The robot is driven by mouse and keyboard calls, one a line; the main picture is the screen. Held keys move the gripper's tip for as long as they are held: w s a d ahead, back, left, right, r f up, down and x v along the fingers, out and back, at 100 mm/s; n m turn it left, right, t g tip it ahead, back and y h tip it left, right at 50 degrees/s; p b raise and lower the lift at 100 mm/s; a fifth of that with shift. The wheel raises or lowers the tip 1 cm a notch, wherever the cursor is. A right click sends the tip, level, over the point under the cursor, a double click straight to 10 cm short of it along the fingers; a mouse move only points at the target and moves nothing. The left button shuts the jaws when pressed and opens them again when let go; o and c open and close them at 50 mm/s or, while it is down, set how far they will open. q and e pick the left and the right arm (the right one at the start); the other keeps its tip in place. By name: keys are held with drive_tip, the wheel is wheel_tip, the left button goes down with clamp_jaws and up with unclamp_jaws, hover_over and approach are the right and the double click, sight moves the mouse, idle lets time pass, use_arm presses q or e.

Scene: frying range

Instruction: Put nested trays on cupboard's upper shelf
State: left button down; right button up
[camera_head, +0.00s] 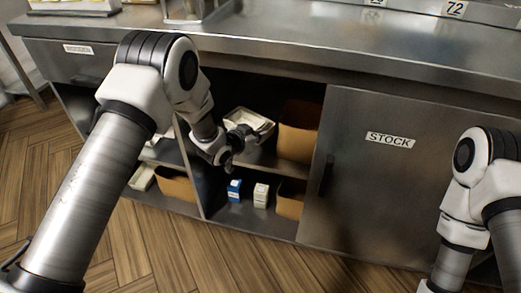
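A pale, shallow tray shape, seemingly the nested trays (262,124), is at the upper shelf (262,157) inside the open cupboard bay. It looks slightly tilted, and I cannot tell whether it rests on the shelf. My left arm reaches into the bay, and its dark gripper (240,139) is at the trays' near left edge, overlapping them in view. The fingers are too small and dark to show whether they are open or shut on the rim. Only links of my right arm show at the right; its gripper is out of view.
A brown bin (298,131) stands right of the trays on the upper shelf. Below are a blue-and-white box (234,190), a white box (261,195) and another brown bin (290,199). A closed door marked STOCK (375,185) covers the right side. The steel counter (300,45) overhangs the bay.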

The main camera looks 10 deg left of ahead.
use_arm(q)
wheel_tip(320, 180, down, 5)
drive_tip(key=shift+f+b, duration=0.1)
drive_tip(key=shift+b, duration=0.4)
drive_tip(key=c, duration=1.3)
unclamp_jaws()
